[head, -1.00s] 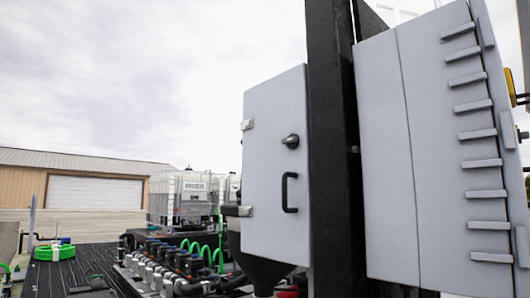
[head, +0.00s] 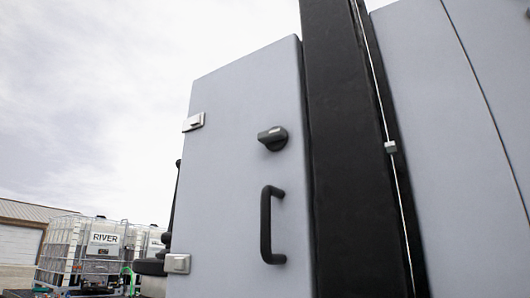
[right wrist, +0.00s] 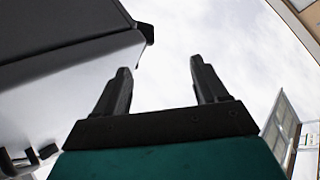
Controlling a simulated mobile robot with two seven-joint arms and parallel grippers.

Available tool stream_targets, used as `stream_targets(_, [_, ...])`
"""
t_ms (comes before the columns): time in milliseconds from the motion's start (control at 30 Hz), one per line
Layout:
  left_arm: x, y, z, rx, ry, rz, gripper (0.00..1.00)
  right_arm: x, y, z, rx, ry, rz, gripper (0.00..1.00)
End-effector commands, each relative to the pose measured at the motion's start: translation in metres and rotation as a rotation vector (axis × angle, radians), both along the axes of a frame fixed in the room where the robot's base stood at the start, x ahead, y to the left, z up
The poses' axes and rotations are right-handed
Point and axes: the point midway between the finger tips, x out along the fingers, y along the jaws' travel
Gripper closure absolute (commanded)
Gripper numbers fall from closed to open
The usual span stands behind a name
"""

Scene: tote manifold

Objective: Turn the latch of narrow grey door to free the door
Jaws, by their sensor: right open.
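The narrow grey door (head: 235,100) fills the middle of the head view and looks closed against the black post at its right. Its latch, a black knob (head: 273,138), sits near the right edge, with its grip lying roughly sideways and slightly tilted. A black bar handle (head: 268,225) is fixed below the latch. Two silver hinges (head: 193,122) are on the door's left edge. My right gripper (right wrist: 160,65) is open and empty in the right wrist view, with sky between its fingers. Neither gripper shows in the head view.
A thick black post (head: 355,150) stands right of the door, with a wider grey panel (head: 450,130) beyond it. White caged tanks (head: 85,250) stand far off at lower left. In the right wrist view, a dark-topped pale body (right wrist: 70,45) is close at left.

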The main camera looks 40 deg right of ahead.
Motion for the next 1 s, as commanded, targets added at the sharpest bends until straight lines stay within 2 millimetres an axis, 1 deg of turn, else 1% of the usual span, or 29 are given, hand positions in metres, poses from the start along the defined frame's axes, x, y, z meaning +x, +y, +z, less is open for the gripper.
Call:
stream_targets(33, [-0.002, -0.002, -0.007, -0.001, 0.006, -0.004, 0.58, -0.016, 0.001, 0.044, -0.001, -0.095, -0.055, 0.28])
stream_targets(67, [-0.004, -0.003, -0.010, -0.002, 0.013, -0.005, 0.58, -0.027, 0.000, 0.066, -0.001, -0.142, -0.093, 0.28])
stream_targets(100, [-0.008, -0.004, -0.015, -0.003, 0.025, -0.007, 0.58, -0.044, 0.000, 0.095, 0.001, -0.206, -0.143, 0.28])
stream_targets(167, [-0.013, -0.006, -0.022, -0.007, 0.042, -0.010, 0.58, -0.073, -0.002, 0.134, 0.013, -0.297, -0.215, 0.28])
stream_targets(200, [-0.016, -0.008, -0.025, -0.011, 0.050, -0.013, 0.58, -0.093, -0.003, 0.156, 0.025, -0.353, -0.259, 0.28])
stream_targets(267, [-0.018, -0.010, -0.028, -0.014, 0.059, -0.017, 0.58, -0.122, -0.005, 0.182, 0.046, -0.427, -0.317, 0.28])
stream_targets(300, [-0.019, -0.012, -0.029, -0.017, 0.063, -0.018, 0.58, -0.140, -0.006, 0.196, 0.061, -0.471, -0.352, 0.28])
stream_targets(400, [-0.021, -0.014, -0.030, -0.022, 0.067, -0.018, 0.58, -0.176, -0.008, 0.218, 0.096, -0.550, -0.418, 0.28])
stream_targets(433, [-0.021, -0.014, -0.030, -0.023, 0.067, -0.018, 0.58, -0.184, -0.008, 0.222, 0.103, -0.566, -0.432, 0.28])
stream_targets(500, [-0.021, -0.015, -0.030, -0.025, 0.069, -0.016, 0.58, -0.197, -0.009, 0.229, 0.116, -0.594, -0.455, 0.28])
stream_targets(567, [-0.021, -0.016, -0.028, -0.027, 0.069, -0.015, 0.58, -0.203, -0.011, 0.234, 0.124, -0.605, -0.465, 0.28])
stream_targets(667, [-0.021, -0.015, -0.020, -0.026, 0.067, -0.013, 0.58, -0.203, -0.016, 0.243, 0.127, -0.610, -0.472, 0.28])
stream_targets(833, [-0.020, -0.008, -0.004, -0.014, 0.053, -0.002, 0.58, -0.196, -0.032, 0.263, 0.126, -0.608, -0.472, 0.28])
stream_targets(1000, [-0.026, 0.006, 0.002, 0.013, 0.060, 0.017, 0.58, -0.187, -0.051, 0.285, 0.125, -0.607, -0.470, 0.28])
